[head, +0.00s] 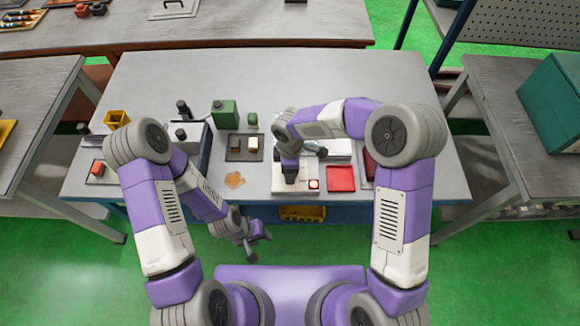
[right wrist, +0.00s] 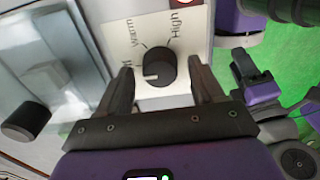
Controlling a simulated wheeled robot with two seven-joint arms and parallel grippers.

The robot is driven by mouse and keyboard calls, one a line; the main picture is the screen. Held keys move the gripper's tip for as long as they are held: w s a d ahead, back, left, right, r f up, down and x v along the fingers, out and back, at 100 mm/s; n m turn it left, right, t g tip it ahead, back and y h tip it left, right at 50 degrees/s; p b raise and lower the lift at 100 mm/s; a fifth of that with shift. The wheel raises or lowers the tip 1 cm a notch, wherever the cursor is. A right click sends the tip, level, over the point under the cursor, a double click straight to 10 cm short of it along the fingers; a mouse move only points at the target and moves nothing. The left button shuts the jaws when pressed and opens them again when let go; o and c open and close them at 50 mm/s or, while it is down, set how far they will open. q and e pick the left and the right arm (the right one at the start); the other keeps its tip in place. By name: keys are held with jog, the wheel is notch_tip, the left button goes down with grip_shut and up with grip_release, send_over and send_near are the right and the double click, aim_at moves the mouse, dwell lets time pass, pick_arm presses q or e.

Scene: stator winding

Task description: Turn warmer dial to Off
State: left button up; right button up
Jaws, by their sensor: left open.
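The warmer (head: 283,187) is a pale box at the table's front edge in the head view. In the right wrist view its panel (right wrist: 203,30) carries a black round dial (right wrist: 160,66) with a white mark at its lower left. "High" and "warm" labels show above the dial; a third label at the left is partly hidden by a finger. My right gripper (right wrist: 162,80) is open, with one finger on each side of the dial; I cannot tell whether they touch it. In the head view my left gripper (head: 258,238) is open and empty, in front of the table.
A red tray (head: 341,178) lies right of the warmer. A dark tray (head: 236,155), a green box (head: 224,113) and an orange patch (head: 235,180) lie to its left. A glassy container (right wrist: 50,60) and a dark cylinder (right wrist: 25,120) show in the right wrist view.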

jog(key=shift+r, duration=0.1)
notch_tip(320, 180, up, 7)
jog(key=shift+r+p, duration=0.2)
jog(key=shift+p, duration=0.25)
dwell(0.5)
